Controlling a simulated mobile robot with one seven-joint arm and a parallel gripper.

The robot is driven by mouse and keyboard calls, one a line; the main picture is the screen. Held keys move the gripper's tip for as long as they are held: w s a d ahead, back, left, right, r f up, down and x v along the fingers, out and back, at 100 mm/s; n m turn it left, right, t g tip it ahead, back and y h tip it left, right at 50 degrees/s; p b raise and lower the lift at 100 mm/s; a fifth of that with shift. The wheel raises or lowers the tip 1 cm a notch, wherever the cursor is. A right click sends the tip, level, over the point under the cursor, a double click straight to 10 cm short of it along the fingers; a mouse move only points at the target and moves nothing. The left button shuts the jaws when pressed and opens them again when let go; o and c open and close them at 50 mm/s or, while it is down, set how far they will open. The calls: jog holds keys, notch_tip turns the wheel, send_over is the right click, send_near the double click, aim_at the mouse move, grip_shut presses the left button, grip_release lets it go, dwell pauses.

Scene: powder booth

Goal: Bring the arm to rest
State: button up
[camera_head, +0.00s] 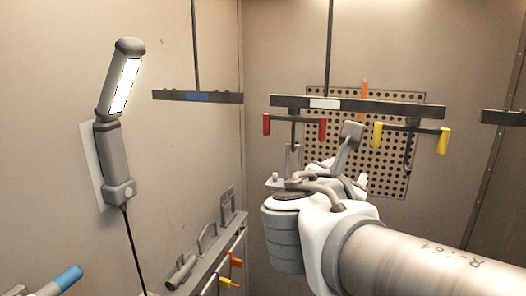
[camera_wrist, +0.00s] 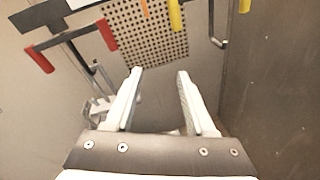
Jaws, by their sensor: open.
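My gripper (camera_wrist: 159,74) shows in the wrist view with its two pale fingers apart and nothing between them. In the head view my arm reaches in from the lower right, and its end is in front of the perforated panel (camera_head: 375,160), below a hanging dark bar (camera_head: 425,110). My own wrist partly hides the fingers there. A red-handled crosspiece (camera_head: 267,124) and a yellow-handled crosspiece (camera_head: 443,141) hang under the bar. In the wrist view the red handle (camera_wrist: 40,60) is left of my fingers and a yellow handle (camera_wrist: 175,15) is above them, both apart from them.
A lit lamp (camera_head: 113,160) is on the left wall, with a cable below. Another hanging bar (camera_head: 170,96) with a blue label is at the back left. A rack (camera_head: 212,255) with grey and orange pieces stands low beside my arm. A blue-tipped object (camera_head: 68,277) is at lower left.

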jog(key=s+d+f+m+g+y, duration=0.2)
jog(key=s+d+f+m+g, duration=0.45)
jog(key=s+f+m, duration=0.55)
jog(key=s+a+f+m+g+y, duration=0.2)
jog(key=s+a+f+m+y, duration=0.1)
jog(key=m, duration=1.1)
jog(key=shift+a+f+m+y, duration=0.3)
jog(key=shift+a+f+y, duration=0.25)
jog(key=shift+a+y, duration=1)
jog(key=shift+a+h, duration=0.15)
jog(key=shift+h, duration=0.1)
